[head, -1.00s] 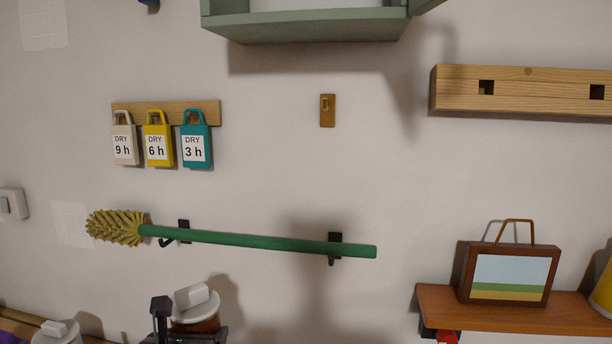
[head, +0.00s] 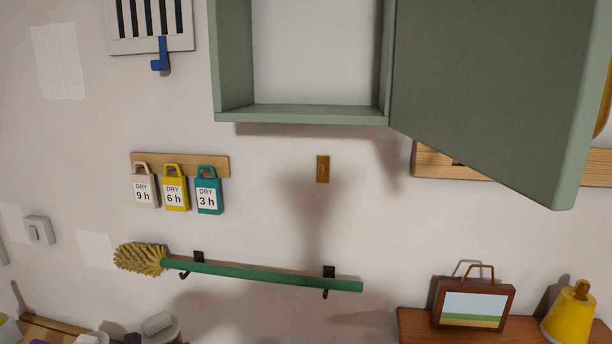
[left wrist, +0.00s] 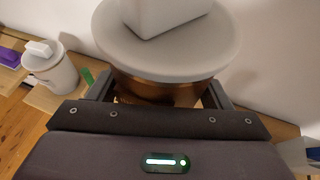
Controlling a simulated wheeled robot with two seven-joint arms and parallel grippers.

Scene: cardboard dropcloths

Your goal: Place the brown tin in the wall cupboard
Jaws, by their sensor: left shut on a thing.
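The brown tin (left wrist: 165,88) has a pale grey lid with a white block-shaped knob. It fills the top middle of the left wrist view, between the fingers of my left gripper (left wrist: 157,98), which is shut on it. In the head view only the tin's lid and knob (head: 160,326) show at the bottom edge, with a dark bit of the gripper beside it. The grey-green wall cupboard (head: 300,113) is at the top, well above the tin. Its door (head: 490,90) stands open to the right. The visible inside is bare; its top is out of frame. My right gripper is not in view.
A green-handled brush (head: 270,275) hangs on wall hooks below the cupboard. Drying tags (head: 174,192) hang to the left. A framed picture (head: 472,304) and a yellow bell-shaped thing (head: 570,315) stand on a shelf at lower right. A white canister (left wrist: 50,75) stands left of the tin.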

